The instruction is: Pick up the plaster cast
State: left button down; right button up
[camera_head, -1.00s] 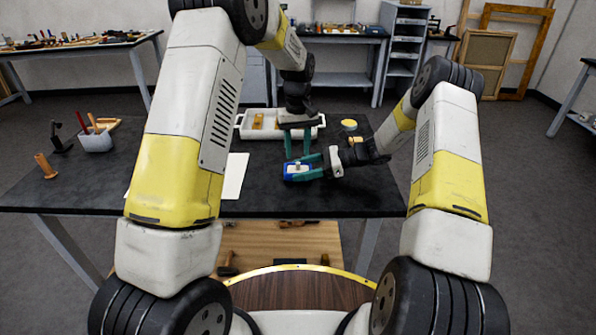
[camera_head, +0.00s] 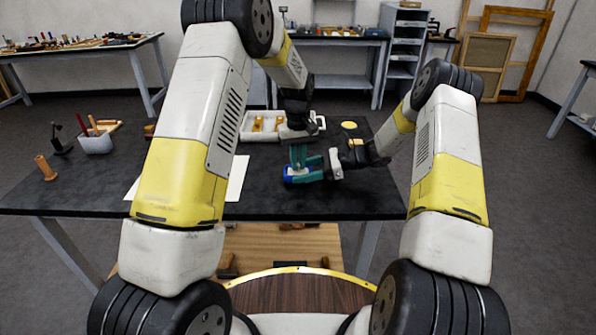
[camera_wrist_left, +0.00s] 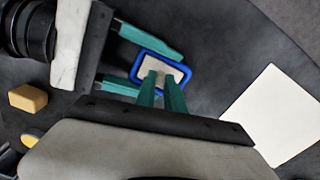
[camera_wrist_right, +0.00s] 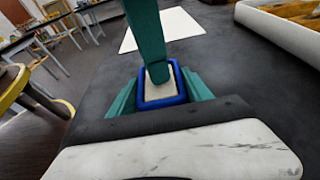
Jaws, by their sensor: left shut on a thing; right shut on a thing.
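The plaster cast (camera_wrist_left: 153,64) is a pale block sitting inside a blue mould (camera_wrist_right: 162,103). In the head view the blue mould (camera_head: 288,179) is above the near middle of the dark table. My right gripper (camera_head: 303,174) is shut on the mould, its teal fingers along two opposite sides. My left gripper (camera_head: 298,164) comes down from above, its fingers inside the mould's rim and shut on the cast. The cast also shows in the right wrist view (camera_wrist_right: 160,92), partly hidden by a left finger. Whether the cast has lifted from the mould I cannot tell.
A white tray (camera_head: 245,133) with yellowish blocks stands behind the grippers. A white sheet (camera_head: 238,178) lies to the left. A yellow round thing (camera_head: 349,125) and a tan block (camera_wrist_left: 28,98) are close to my right arm. The table's front right is clear.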

aim_at(298, 165)
pick_arm(q)
jog(key=shift+r, duration=0.1)
notch_tip(298, 165, up, 10)
dwell(0.4)
pick_arm(e)
jog(key=o, duration=1.1)
